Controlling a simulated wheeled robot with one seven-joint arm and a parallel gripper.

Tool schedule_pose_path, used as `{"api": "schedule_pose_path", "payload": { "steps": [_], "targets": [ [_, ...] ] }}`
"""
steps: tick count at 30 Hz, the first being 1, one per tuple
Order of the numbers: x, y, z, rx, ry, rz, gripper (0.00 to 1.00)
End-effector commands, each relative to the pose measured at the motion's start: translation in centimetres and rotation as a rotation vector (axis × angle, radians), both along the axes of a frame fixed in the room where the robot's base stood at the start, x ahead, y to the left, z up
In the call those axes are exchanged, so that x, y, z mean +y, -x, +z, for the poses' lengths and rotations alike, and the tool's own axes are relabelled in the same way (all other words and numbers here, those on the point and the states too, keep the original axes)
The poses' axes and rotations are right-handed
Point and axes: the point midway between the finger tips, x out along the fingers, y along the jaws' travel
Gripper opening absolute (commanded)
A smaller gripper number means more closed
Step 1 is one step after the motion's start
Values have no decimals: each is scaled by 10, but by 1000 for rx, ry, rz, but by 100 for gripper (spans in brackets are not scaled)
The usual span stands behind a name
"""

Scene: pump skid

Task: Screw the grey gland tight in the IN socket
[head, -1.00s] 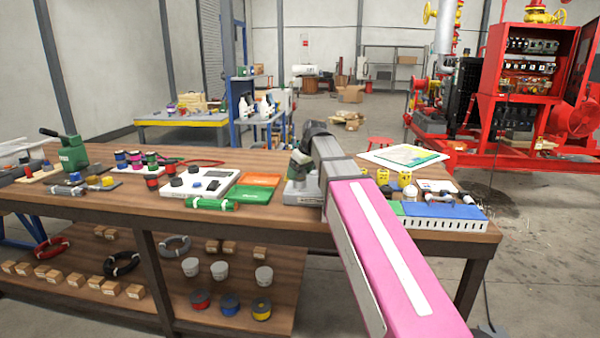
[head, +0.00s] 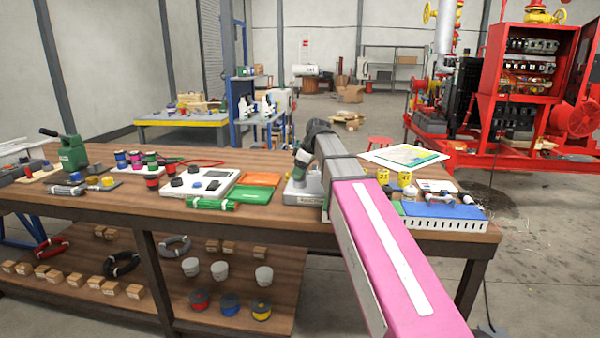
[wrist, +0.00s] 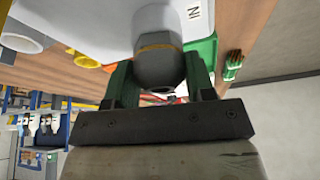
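The grey gland (wrist: 160,72) sits in the IN socket of a pale housing (wrist: 112,22), with a thin orange ring at the seam. The IN lettering shows beside it, turned on its side. My gripper (wrist: 160,62) has a green finger on each side of the gland, and both appear to touch it. In the head view the housing (head: 298,196) stands on the bench, partly behind my arm. My gripper (head: 302,157) is small there, and the gland cannot be made out. How deep the threads sit is hidden.
The wooden bench (head: 270,215) carries a green tray (head: 252,194), an orange tray (head: 262,179) and a green roll (head: 213,204) left of the housing. Yellow blocks (head: 404,179) and a blue-topped rack (head: 445,211) stand right of my arm.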

Motion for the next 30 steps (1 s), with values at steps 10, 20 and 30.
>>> {"api": "schedule_pose_path", "payload": {
  "steps": [10,20,30],
  "targets": [
    [0,2,0,-2,0,-294,27],
    [1,1,0,-1,1,-470,27],
    [0,0,0,-2,1,-780,27]
  ]
}}
